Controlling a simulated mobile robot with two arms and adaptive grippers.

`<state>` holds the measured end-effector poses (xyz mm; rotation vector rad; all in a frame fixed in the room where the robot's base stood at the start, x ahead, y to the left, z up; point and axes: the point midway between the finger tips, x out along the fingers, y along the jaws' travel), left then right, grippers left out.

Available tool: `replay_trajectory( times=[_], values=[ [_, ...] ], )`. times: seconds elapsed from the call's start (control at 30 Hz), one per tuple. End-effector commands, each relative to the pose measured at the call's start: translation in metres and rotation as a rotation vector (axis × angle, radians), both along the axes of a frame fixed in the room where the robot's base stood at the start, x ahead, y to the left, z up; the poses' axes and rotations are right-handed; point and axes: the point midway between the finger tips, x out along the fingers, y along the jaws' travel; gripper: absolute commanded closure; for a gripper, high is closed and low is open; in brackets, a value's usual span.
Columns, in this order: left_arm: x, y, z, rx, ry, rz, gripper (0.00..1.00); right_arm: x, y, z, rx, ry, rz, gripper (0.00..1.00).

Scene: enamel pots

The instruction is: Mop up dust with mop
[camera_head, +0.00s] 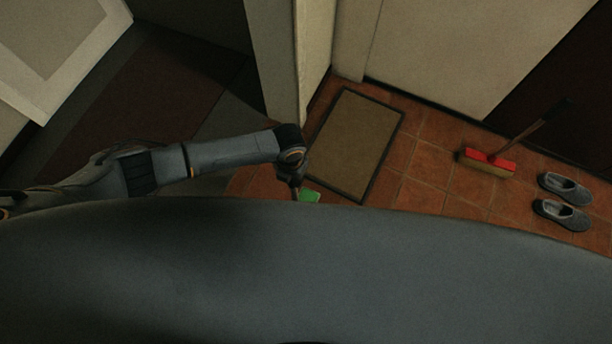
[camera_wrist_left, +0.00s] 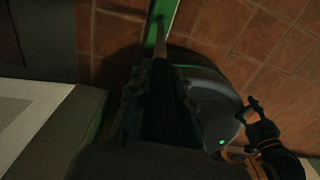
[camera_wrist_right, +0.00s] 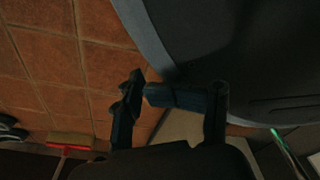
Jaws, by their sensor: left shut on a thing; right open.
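The mop shows as a green head (camera_head: 309,196) on the floor near my base, partly hidden behind my body. In the left wrist view a long green bar of the mop (camera_wrist_left: 160,22) and its pale handle rise from between the fingers. My left gripper (camera_head: 297,182) is shut on the mop handle. My right gripper (camera_wrist_right: 172,92) is open and empty above the tiles, beside my base; it is hidden in the head view. A green strip (camera_wrist_right: 284,146) at the right of the right wrist view looks like part of the mop. I cannot make out any dust.
A brown doormat (camera_head: 355,145) lies on the terracotta tiles by a wall corner (camera_head: 290,60). Tiles between mat and broom are clear. A dark rug (camera_head: 150,90) lies left.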

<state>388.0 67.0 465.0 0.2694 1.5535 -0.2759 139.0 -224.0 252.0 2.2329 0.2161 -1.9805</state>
Motion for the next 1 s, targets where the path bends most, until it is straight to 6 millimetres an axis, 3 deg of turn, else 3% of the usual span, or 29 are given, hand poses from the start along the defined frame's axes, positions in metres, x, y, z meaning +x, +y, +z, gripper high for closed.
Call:
replay_trajectory(
  times=[0.2, 0.4, 0.57, 1.0],
  values=[
    [0.014, 0.038, -0.003, 0.012, -0.005, 0.001, 1.0, -0.006, -0.001, -0.002, -0.001, 0.005, 0.001, 0.6],
    [0.019, 0.058, -0.005, 0.016, -0.004, 0.0, 1.0, -0.005, -0.001, -0.002, -0.001, 0.005, 0.001, 0.6],
    [0.019, 0.06, -0.003, 0.019, -0.003, -0.001, 1.0, -0.005, -0.001, 0.0, -0.001, 0.002, 0.001, 0.6],
    [0.019, 0.055, 0.017, 0.009, -0.002, -0.001, 1.0, -0.052, -0.011, -0.004, -0.006, 0.03, 0.008, 0.6]
  ],
)
